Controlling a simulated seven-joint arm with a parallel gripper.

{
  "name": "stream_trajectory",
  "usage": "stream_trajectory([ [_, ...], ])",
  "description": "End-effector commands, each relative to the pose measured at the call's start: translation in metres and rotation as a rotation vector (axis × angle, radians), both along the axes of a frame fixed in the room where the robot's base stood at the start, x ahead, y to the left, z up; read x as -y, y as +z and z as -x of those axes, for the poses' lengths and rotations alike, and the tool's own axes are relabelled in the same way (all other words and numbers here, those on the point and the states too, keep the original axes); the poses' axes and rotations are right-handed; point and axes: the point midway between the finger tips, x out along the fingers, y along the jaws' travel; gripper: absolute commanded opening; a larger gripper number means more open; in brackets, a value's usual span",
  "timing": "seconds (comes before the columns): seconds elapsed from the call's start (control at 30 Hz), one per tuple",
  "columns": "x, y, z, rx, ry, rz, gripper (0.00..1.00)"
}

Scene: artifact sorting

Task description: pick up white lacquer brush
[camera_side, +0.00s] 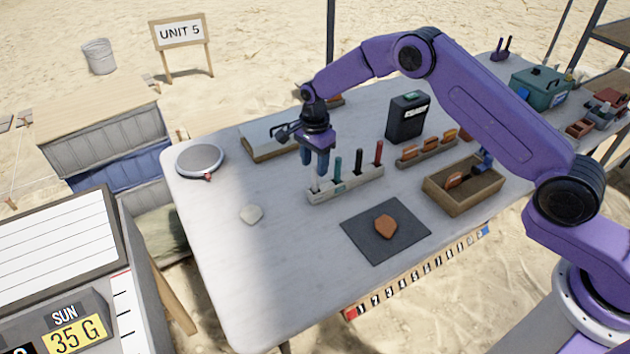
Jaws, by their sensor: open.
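A pale rack (345,187) on the white table holds several upright tools. The white lacquer brush (315,186) appears to stand at the rack's left end; only a small pale part shows, and my gripper hides most of it. My gripper (316,174) points down over that left end, with its blue fingers open around or just in front of the white tool. Contact cannot be told. A green handle (338,166), a black handle (359,159) and a red handle (379,152) stand in the same rack to the right.
A dark mat (362,242) with an orange-brown shard (385,227) lies in front. A wooden tray (437,196) and a black box (407,117) stand to the right. The table's front left is clear.

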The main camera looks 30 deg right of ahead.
Motion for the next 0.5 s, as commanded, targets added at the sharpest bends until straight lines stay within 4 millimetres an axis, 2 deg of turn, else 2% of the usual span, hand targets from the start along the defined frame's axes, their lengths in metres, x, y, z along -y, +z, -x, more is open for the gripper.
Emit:
stream_trajectory([
  [0.17, 0.000, -0.010, 0.001, -0.001, 0.000, 0.000, 0.49],
  [0.5, -0.002, -0.052, 0.008, -0.001, -0.001, 0.000, 0.49],
])
